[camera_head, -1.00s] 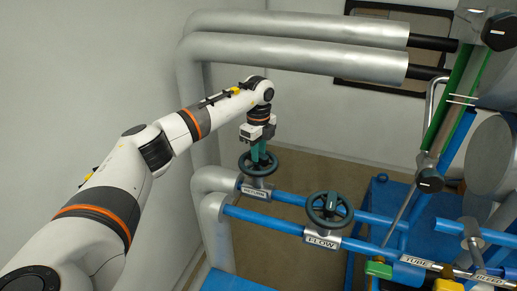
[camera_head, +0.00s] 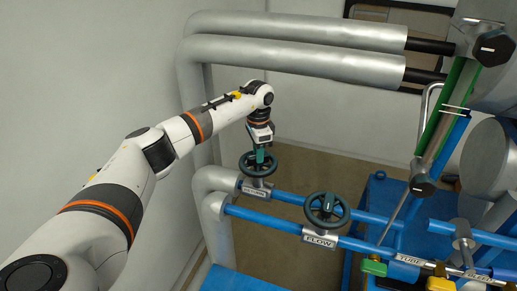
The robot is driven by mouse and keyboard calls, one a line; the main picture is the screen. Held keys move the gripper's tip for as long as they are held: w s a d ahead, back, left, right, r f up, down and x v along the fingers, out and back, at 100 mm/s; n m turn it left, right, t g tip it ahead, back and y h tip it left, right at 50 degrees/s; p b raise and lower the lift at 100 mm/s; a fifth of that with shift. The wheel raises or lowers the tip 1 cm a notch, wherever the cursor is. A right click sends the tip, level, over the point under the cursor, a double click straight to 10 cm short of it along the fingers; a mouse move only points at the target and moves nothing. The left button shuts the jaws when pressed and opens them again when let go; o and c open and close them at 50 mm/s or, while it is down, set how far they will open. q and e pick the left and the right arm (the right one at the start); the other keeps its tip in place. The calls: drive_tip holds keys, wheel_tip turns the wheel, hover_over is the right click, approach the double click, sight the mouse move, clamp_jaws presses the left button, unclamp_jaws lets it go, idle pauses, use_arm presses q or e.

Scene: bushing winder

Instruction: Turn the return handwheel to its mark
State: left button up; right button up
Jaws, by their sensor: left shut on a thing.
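The return handwheel (camera_head: 246,167) is a dark green wheel on the rear blue pipe, above a label plate (camera_head: 257,190) that reads RETURN in the earlier frame. My left gripper (camera_head: 260,157) reaches down from above and is shut on the return handwheel at its upper right side. The wheel's mark cannot be made out at this size. My right gripper is not in view.
A second handwheel (camera_head: 326,208) with a FLOW label (camera_head: 319,241) stands on the front blue pipe, to the right. Large silver pipes (camera_head: 300,60) run above and behind my left arm. Blue machinery (camera_head: 455,245) fills the right side.

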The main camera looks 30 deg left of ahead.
use_arm(q)
drive_tip(key=n+p, duration=0.4)
drive_tip(key=p, duration=0.1)
drive_tip(key=shift+r+n+p, duration=0.2)
drive_tip(key=shift+n+p, duration=0.1)
drive_tip(key=shift+n, duration=0.1)
drive_tip(key=shift+d+f+n+p, duration=0.1)
drive_tip(key=shift+n+p, duration=0.6)
drive_tip(key=shift+p, duration=0.05)
drive_tip(key=shift+n+p, duration=0.3)
drive_tip(key=shift+n, duration=0.2)
drive_tip(key=o, duration=1)
drive_tip(key=shift+a, duration=0.2)
